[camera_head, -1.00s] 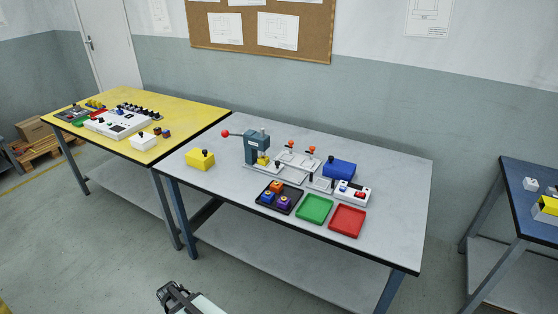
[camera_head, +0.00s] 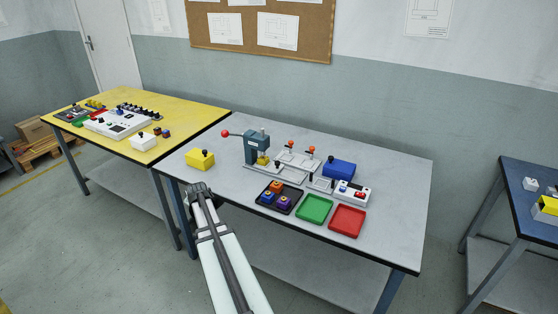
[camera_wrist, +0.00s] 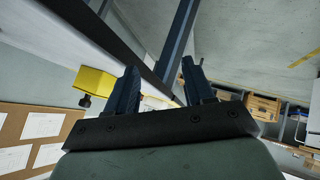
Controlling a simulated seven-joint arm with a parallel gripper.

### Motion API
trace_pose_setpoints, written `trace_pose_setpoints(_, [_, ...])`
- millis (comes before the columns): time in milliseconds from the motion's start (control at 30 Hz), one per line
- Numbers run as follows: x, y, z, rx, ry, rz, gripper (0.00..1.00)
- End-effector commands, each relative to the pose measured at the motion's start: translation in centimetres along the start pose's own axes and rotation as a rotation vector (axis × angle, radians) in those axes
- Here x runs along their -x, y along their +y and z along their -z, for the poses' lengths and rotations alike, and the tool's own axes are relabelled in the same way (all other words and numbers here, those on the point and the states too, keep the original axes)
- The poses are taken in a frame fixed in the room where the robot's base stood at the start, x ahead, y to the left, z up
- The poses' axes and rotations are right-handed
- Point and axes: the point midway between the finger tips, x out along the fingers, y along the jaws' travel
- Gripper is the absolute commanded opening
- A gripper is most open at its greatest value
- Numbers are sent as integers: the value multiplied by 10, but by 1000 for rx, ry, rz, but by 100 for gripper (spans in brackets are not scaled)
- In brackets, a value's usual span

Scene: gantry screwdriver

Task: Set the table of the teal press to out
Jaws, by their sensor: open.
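The teal press (camera_head: 254,148) stands on the grey table, with a red-knobbed lever reaching out to its left. A small yellow piece (camera_head: 263,160) sits under its ram. A grey slide table (camera_head: 288,172) extends to the right from the press base; its exact position is too small to tell. My gripper (camera_head: 196,187) is open and empty at the front left edge of the grey table, below and left of the press. In the wrist view its two dark fingers (camera_wrist: 160,88) are spread with nothing between them. The press does not show in the wrist view.
A yellow box (camera_head: 200,160) with a black knob is just beyond my gripper. A black tray (camera_head: 295,209) with coloured blocks, a green tray (camera_head: 314,208) and a red tray (camera_head: 347,221) line the front. A blue box (camera_head: 339,169) and a button box (camera_head: 352,193) stand right.

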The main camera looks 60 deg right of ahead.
Motion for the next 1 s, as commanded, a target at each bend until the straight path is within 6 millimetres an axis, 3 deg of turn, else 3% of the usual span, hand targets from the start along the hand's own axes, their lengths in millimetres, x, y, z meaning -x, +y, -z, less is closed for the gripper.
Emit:
trace_pose_setpoints(167, [8,44,14,10,39,-61,53])
trace_pose_setpoints(467, [8,97,-3,-1,-47,-12,53])
trace_pose_setpoints(567, [7,116,-14,-12,-86,21,53])
trace_pose_setpoints(733, [13,164,-39,-36,-164,104,53])
trace_pose_setpoints(1000, [51,256,-88,-73,-264,313,53])
